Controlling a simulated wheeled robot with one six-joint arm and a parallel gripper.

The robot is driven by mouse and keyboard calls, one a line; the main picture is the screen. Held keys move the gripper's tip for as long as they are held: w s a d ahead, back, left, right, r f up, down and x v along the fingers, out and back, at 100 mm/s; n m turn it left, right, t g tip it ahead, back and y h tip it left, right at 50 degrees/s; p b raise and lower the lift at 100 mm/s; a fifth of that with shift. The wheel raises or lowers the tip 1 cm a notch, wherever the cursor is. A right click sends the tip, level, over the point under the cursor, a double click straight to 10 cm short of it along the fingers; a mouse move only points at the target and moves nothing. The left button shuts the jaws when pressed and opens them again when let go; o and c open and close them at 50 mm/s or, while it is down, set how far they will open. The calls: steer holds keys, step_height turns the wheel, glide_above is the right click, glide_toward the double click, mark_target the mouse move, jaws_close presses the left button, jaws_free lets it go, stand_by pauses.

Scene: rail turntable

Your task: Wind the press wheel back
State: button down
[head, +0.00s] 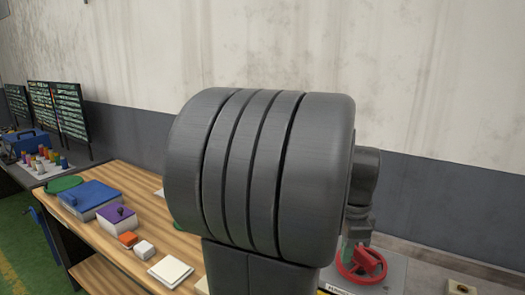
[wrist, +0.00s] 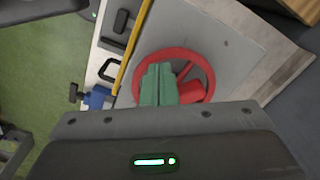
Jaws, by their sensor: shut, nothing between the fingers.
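The red press wheel (wrist: 190,92) lies on a grey plate (wrist: 235,65) in the middle of the wrist view. It has a round rim, spokes and a raised red part right of the fingers. In the head view the wheel (head: 362,264) shows at the lower right, partly cut off by my arm. My gripper (wrist: 157,70) has green fingers, closed together and empty. They overlap the left and middle of the wheel in the wrist view. Whether they touch it I cannot tell. A small part of my gripper (head: 348,248) shows just above the wheel in the head view.
A yellow bar (wrist: 133,47), a blue clamp-like part (wrist: 98,98) and a black handle (wrist: 109,69) sit left of the wheel. My arm blocks the middle of the head view. A wooden bench (head: 95,230) at left carries a blue box (head: 90,199) and a purple-topped box (head: 117,219).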

steer(key=shift+a+r+p, duration=0.1)
steer(key=shift+r+p, duration=1.9)
steer(key=shift+r, duration=0.35)
steer(key=shift+r+b, duration=0.3)
steer(key=shift+r, duration=0.35)
